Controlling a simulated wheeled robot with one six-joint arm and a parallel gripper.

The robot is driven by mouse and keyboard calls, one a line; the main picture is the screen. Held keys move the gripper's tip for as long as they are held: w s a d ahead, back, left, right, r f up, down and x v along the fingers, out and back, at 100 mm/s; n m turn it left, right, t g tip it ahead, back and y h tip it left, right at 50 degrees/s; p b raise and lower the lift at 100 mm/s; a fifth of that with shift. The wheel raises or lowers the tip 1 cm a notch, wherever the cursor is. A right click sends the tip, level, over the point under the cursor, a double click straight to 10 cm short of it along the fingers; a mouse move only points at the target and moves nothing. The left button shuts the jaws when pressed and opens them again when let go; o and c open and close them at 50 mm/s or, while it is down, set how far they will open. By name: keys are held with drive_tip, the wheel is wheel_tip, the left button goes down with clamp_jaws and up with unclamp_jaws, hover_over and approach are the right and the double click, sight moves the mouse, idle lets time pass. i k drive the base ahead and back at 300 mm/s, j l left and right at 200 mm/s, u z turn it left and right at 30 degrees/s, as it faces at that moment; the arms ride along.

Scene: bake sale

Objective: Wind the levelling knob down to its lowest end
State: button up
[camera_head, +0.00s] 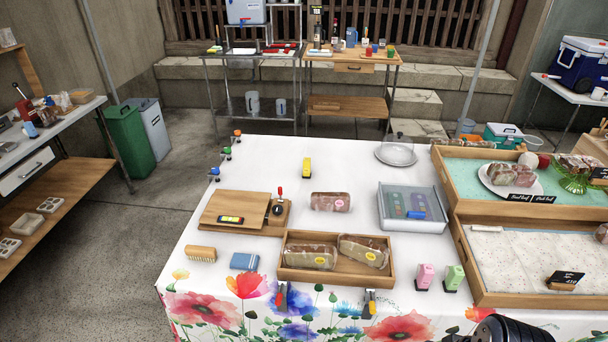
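A wooden board (235,207) lies on the white cloth at the left of the table. A thin upright piece with a red top (279,190) stands just behind the knob. The knob's height setting is too small to tell. Only a dark part of my arm shows at the bottom right, well away from the knob. My gripper's fingertips are not in view.
A wooden tray (335,277) with wrapped loaves stands in front of the knob, and another wrapped loaf (330,202) lies to its right. A brush (201,254) and blue cloth (244,261) lie nearer. Larger trays (470,285) fill the right. The cloth behind the board is mostly clear.

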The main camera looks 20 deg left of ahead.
sight(277, 210)
drive_tip(key=i+j+u, duration=0.1)
drive_tip(key=i+j, duration=0.15)
drive_tip(key=j, duration=0.2)
drive_tip(key=i+j+u, duration=0.15)
drive_tip(key=j, duration=0.25)
drive_tip(key=i+j+u, duration=0.1)
drive_tip(key=i+j, duration=0.25)
